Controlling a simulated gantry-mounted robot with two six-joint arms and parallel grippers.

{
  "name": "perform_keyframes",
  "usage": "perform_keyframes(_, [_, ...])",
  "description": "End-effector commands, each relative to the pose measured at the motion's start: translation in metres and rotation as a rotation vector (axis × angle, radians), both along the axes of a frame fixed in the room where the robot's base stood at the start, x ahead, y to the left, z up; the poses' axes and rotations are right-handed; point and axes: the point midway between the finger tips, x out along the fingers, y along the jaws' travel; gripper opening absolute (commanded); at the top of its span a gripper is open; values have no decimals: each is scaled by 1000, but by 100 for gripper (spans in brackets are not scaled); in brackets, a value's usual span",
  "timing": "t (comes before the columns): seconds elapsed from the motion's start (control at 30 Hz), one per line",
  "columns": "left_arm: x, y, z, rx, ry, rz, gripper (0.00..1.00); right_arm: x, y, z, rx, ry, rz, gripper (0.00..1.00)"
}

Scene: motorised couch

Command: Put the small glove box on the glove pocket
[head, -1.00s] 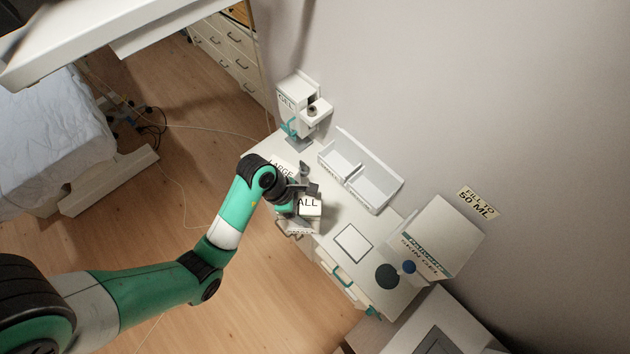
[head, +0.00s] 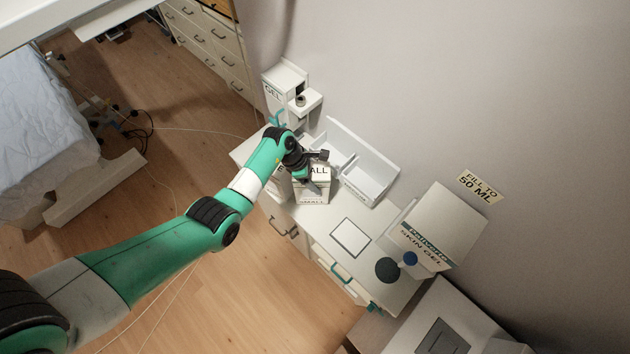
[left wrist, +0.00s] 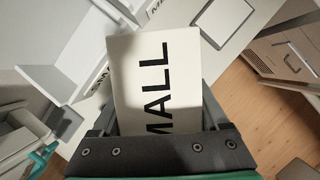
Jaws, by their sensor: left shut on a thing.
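The small glove box (head: 312,192) is white with black lettering, "ALL" showing on top and "SMALL" on its front. My left gripper (head: 316,168) is shut on it from the far side. The box fills the middle of the left wrist view (left wrist: 155,75), between the fingers. In the head view it overlaps the counter's left part, just in front of a white two-compartment holder (head: 388,188), which looks like the glove pocket. Both compartments look empty where visible; my gripper hides part of the left one. Whether the box touches the counter, I cannot tell. My right gripper is not in view.
A large-lettered box (head: 276,184) stands left of the held box, partly hidden. A gel dispenser (head: 284,88) stands behind it. A square outline (head: 350,237) marks bare counter; a skin gel box (head: 440,228) stands at right. The wall lies behind.

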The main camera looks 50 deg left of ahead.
Motion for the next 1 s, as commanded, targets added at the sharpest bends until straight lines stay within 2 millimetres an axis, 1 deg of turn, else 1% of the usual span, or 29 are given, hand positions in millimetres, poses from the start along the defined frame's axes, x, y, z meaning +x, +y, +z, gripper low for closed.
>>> perform_keyframes(0.03, [-1, -1, -15, -2, 4, 0, 0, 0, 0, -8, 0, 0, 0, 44])
perform_keyframes(0.1, [-1, -1, -22, -2, 3, 0, 0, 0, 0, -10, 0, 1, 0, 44])
perform_keyframes(0.37, [-1, -1, -23, -1, 1, 0, 0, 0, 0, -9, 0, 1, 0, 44])
perform_keyframes(0.47, [-1, -1, -26, 0, 1, 0, 0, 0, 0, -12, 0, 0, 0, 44])
perform_keyframes(0.5, [-2, -1, -27, -1, 4, 0, 79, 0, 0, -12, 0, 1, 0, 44])
perform_keyframes(0.57, [-2, -1, -26, -1, 4, 0, 90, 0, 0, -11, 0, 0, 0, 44])
perform_keyframes(0.6, [-2, -1, -26, -1, 4, 0, 97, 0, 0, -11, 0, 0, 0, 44])
perform_keyframes(0.63, [-2, -1, -26, -1, 4, 0, 100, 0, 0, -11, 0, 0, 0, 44])
perform_keyframes(0.87, [-2, -1, -25, -1, 4, 0, 100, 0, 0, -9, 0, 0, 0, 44])
perform_keyframes(0.97, [-3, 1, -17, 0, 3, 0, 100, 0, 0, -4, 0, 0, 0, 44])
perform_keyframes(1.0, [-5, 2, -10, 0, 2, 1, 100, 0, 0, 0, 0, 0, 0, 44])
